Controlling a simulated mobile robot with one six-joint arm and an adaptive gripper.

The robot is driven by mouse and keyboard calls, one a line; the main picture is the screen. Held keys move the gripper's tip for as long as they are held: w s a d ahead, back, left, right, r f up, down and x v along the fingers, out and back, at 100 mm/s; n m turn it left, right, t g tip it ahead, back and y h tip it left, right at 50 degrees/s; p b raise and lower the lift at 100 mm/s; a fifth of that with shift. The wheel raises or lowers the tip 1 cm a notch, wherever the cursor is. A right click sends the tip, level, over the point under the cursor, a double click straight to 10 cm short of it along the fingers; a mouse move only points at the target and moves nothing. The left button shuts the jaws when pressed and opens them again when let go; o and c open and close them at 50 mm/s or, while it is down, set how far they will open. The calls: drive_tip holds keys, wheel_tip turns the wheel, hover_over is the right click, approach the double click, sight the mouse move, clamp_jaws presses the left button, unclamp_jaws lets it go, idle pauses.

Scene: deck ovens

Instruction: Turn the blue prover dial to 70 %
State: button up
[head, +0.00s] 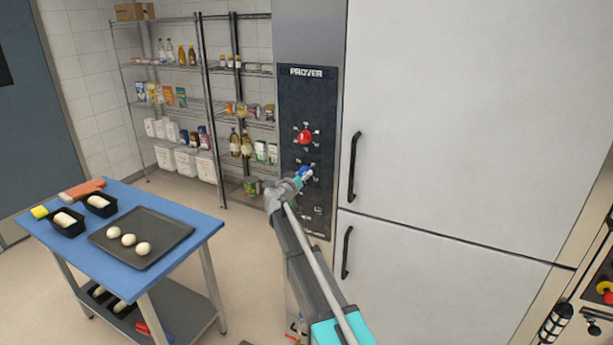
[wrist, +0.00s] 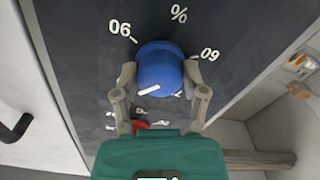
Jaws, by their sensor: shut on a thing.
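The blue prover dial (head: 304,170) sits below a red dial (head: 305,137) on the dark prover panel (head: 291,103). My gripper (head: 299,178) is at the blue dial and partly covers it. In the wrist view my gripper (wrist: 160,74) has one finger on each side of the blue dial (wrist: 163,65) and is shut on it. A white pointer mark (wrist: 149,90) shows on the dial's lower left. The markings appear upside down there: a % sign at the top, 90 at upper left and 60 at upper right. I cannot read the exact setting.
The red dial shows partly behind my gripper in the wrist view (wrist: 141,125). White cabinet doors with a dark upper handle (head: 353,166) and lower handle (head: 346,252) stand right of the panel. A blue table (head: 197,226) with a dough tray stands at left. Shelves stand behind.

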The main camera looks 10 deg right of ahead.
drive_tip(key=shift+s+n, duration=0.15)
drive_tip(key=shift+n, duration=0.35)
idle(0.4)
drive_tip(key=n, duration=0.2)
drive_tip(key=shift+n, duration=0.3)
drive_tip(key=n, duration=0.8)
drive_tip(key=shift+n, duration=2.1)
drive_tip(key=o, duration=1.1)
drive_tip(key=shift+a, duration=0.1)
drive_tip(key=shift+o, duration=0.2)
